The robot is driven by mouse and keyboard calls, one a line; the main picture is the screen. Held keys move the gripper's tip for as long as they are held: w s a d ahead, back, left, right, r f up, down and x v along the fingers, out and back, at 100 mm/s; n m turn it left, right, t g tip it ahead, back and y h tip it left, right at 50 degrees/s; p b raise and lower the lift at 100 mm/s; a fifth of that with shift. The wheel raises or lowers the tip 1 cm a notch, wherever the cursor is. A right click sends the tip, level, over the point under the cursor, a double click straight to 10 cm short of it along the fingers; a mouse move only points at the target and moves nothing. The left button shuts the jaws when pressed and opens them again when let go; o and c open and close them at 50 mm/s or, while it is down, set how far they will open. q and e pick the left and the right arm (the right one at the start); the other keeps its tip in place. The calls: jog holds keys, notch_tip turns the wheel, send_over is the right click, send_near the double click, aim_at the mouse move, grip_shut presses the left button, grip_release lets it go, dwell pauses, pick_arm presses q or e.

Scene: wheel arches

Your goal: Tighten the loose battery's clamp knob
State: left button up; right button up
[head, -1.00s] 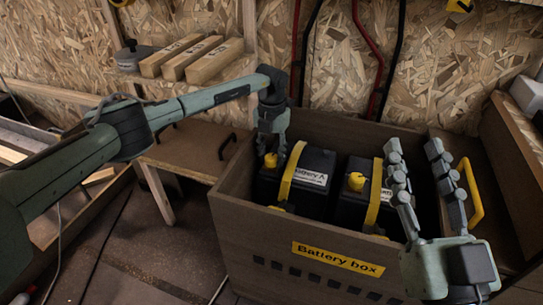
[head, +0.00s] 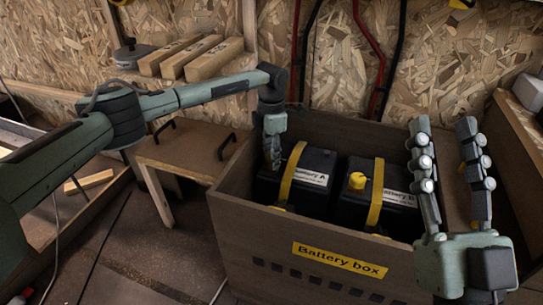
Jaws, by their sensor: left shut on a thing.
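Battery A (head: 313,166) and a second battery (head: 349,205) stand side by side in the brown battery box (head: 226,185), each crossed by a yellow strap. The second battery's yellow clamp knob (head: 357,181) is in plain view on its top. My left gripper (head: 272,165) points down at the left part of battery A's top, left of the strap. It is shut on battery A's clamp knob, which its fingers hide. My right gripper (head: 443,124) is open and empty, fingers up, over the right end of the box.
A wooden bench (head: 185,150) with dark handles stands left of the box. Wooden blocks (head: 214,59) lie on a shelf at the back. Red and black cables (head: 370,45) run down the chipboard wall. Another brown wooden panel (head: 517,135) stands at the right.

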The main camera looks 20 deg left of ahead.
pick_arm(q)
jog(key=shift+m, duration=0.3)
dwell(0.4)
jog(key=o, duration=1.2)
jog(key=shift+c, duration=0.2)
jog(key=shift+r, duration=0.1)
notch_tip(320, 180, up, 12)
